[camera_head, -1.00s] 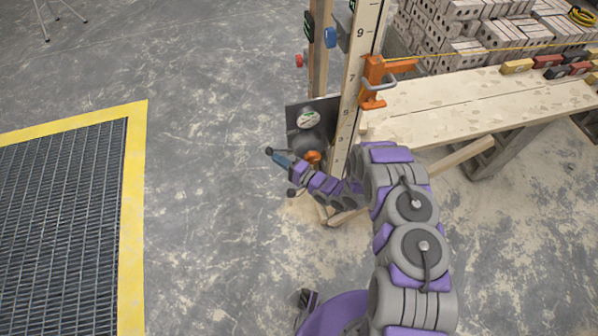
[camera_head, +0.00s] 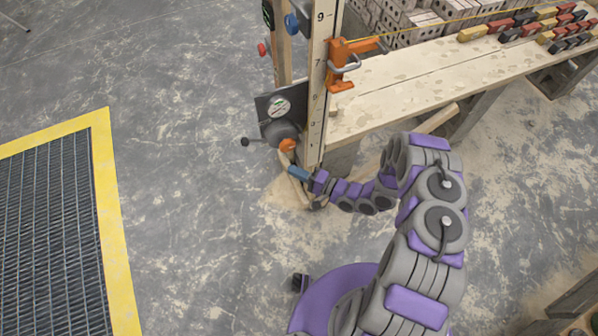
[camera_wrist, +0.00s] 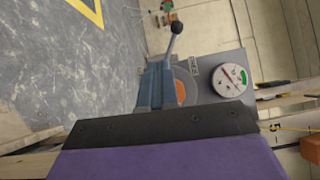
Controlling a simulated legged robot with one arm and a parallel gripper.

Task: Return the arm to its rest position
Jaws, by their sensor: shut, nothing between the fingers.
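My gripper (camera_head: 291,168) is at the end of my purple and grey arm. Its blue fingers are shut and empty, low beside the wooden post, just below the orange hub of the lever unit. In the wrist view the blue fingers (camera_wrist: 158,82) show in front of that unit. The unit has a dark back plate with a round gauge (camera_head: 280,107), which also shows in the wrist view (camera_wrist: 230,80). Its black-knobbed lever (camera_head: 246,142) points left in the head view, apart from the fingers. Whether the gripper touches the unit is unclear.
A numbered post (camera_head: 317,85) with an orange clamp (camera_head: 342,62) stands at the left end of the wooden bench (camera_head: 420,85). Coloured blocks (camera_head: 540,24) lie on the bench. A yellow-edged floor grate (camera_head: 108,200) is at left. Grey floor between is clear.

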